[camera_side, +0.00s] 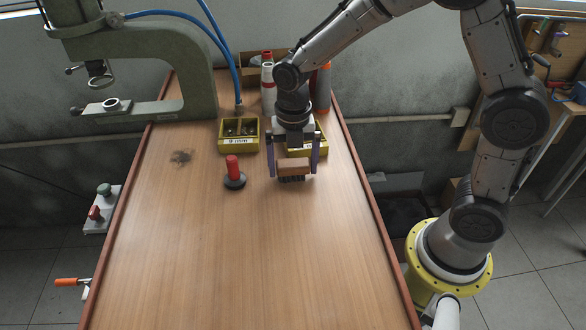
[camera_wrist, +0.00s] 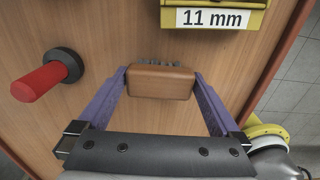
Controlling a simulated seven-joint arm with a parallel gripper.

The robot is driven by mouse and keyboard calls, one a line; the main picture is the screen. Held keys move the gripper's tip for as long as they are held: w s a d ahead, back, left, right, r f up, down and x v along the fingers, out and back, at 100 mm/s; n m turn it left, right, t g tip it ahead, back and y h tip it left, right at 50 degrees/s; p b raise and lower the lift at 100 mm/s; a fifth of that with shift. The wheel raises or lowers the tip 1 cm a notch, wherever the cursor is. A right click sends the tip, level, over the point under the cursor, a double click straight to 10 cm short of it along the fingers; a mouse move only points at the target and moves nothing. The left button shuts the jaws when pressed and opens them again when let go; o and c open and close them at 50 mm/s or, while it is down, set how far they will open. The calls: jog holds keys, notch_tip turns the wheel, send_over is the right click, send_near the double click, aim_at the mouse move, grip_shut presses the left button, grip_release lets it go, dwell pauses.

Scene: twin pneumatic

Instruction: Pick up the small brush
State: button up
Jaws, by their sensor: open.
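The small brush has a brown wooden block and dark bristles. In the side view the brush (camera_side: 293,167) is between the fingers of my gripper (camera_side: 293,174), bristles down, at or just above the table top; I cannot tell which. In the wrist view the brush (camera_wrist: 160,82) lies between the purple fingertips of my gripper (camera_wrist: 160,78), with its bristles at the far side. The fingers stand apart on either side of the block, the left one very near its end. Whether they touch it is unclear.
A red-handled tool with a round black base (camera_side: 234,172) stands left of my gripper. Yellow bins (camera_side: 239,147) and bottles (camera_side: 268,90) stand behind. A green press (camera_side: 190,70) is at the back left. The front of the wooden table (camera_side: 250,260) is clear.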

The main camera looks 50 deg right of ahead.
jog(key=shift+c, duration=0.2)
jog(key=c, duration=1.2)
jog(key=shift+r, duration=0.15)
